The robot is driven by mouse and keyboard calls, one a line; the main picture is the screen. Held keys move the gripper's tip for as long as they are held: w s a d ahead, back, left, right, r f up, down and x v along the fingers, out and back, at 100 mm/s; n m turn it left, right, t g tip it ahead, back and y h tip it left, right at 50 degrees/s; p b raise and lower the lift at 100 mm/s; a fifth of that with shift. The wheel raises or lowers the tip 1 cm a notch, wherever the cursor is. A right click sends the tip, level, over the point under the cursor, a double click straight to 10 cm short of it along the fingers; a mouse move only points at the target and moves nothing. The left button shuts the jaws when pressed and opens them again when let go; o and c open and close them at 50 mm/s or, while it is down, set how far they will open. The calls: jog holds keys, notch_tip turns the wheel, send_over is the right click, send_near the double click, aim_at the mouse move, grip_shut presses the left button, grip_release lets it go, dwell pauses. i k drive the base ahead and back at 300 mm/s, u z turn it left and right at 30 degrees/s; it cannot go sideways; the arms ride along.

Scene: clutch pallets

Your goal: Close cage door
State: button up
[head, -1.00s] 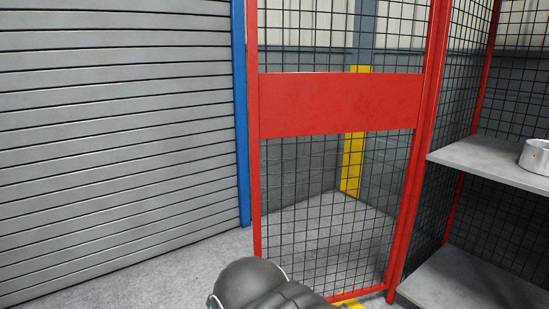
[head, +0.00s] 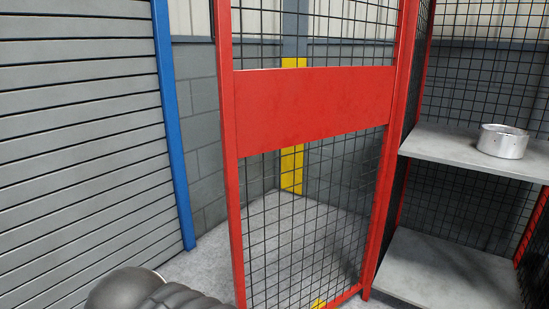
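The cage door (head: 310,104) is a red frame with black wire mesh and a solid red panel across its middle. It stands swung open, out from the red post at its right side, and its free edge is on the left. The cage's grey shelves are in view to the right of it. A dark rounded part of my arm shows at the bottom left, close to the door's lower left edge in the picture. I cannot tell whether it touches the door. My gripper is not in view.
A silver metal ring (head: 503,141) sits on the upper grey shelf (head: 440,148). A lower shelf (head: 440,275) is below it. A grey slatted shutter (head: 80,130) with a blue post (head: 173,125) stands at left. A yellow-marked column (head: 292,150) is behind the door.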

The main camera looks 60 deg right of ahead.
aim_at(262, 111)
jog(key=i, duration=2.3)
jog(key=z, duration=4.1)
jog(key=i, duration=0.5)
jog(key=z, duration=0.05)
jog(key=k, duration=0.5)
jog(key=z, duration=0.9)
jog(key=k, duration=0.35)
jog(key=u, duration=0.7)
